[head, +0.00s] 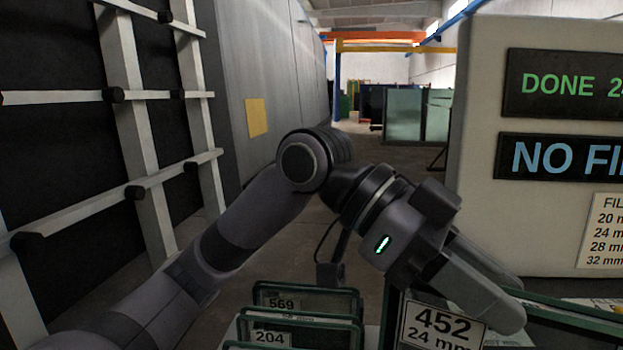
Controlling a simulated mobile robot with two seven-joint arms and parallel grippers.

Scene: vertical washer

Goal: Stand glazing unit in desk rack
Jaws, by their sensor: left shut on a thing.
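My left gripper (512,303) reaches in from the left and points down to the lower right. It is shut on the top edge of a dark green-edged glazing unit labelled "452 24 mm" (442,328), whose lower part is cut off by the picture's edge. Left of it, several other glazing units stand upright one behind another, among them "569" (318,301) and "204" (310,335). What holds these units up is mostly hidden, so I cannot clearly make out the desk rack. My right gripper is not in view.
A pale machine panel (470,130) stands at the right, with a "DONE" display (562,85) and a "NO FI…" display (562,158). A white-barred rack (140,120) stands at the left. Open floor (385,158) runs back between them to glass panes (403,114).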

